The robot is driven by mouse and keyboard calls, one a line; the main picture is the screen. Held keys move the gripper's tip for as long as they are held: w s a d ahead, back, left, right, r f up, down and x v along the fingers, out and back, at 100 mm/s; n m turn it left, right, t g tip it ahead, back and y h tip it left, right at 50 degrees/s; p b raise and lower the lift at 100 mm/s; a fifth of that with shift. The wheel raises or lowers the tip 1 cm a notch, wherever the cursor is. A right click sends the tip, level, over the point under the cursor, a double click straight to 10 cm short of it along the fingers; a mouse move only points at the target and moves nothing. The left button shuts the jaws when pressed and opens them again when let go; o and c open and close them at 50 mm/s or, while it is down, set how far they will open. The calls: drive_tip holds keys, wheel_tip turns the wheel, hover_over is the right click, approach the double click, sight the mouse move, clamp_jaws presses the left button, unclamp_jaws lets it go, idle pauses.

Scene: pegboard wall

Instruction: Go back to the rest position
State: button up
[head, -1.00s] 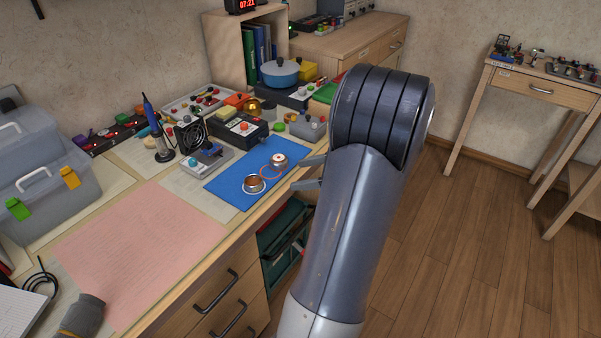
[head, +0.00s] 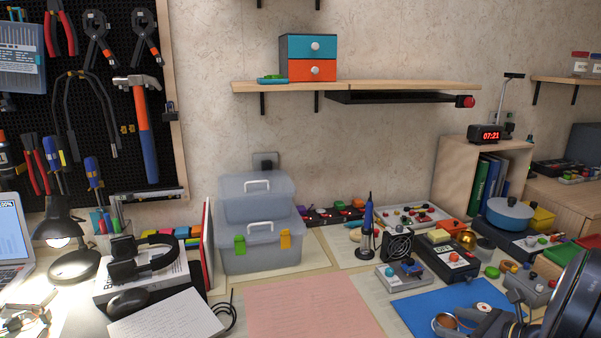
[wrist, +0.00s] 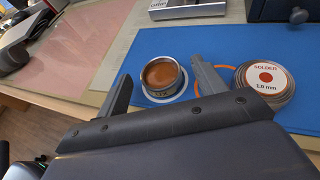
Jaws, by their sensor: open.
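My gripper (wrist: 160,95) is open and empty in the wrist view, with its two fingers apart near the front edge of the blue mat (wrist: 225,40). A small round copper-coloured tin (wrist: 163,76) shows between and beyond the fingertips; I cannot tell whether a finger touches it. A solder spool (wrist: 265,85) marked "SOLDER 1.0 mm" lies to the right, with an orange strand. In the head view my arm enters at the lower right corner, over the blue mat (head: 415,312), where the tin (head: 443,322) and spool (head: 484,308) are partly covered or close to it.
A pink sheet (head: 308,305) lies on the desk left of the mat. A grey toolbox (head: 262,240), soldering iron (head: 368,230), small fan (head: 397,247) and boxes with knobs stand behind. A lamp (head: 70,245) and headphones (head: 140,257) are at the left. A shelf (head: 370,86) juts from the wall.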

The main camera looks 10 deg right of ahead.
drive_tip(key=shift+s+r, duration=0.1)
drive_tip(key=shift+r, duration=1.45)
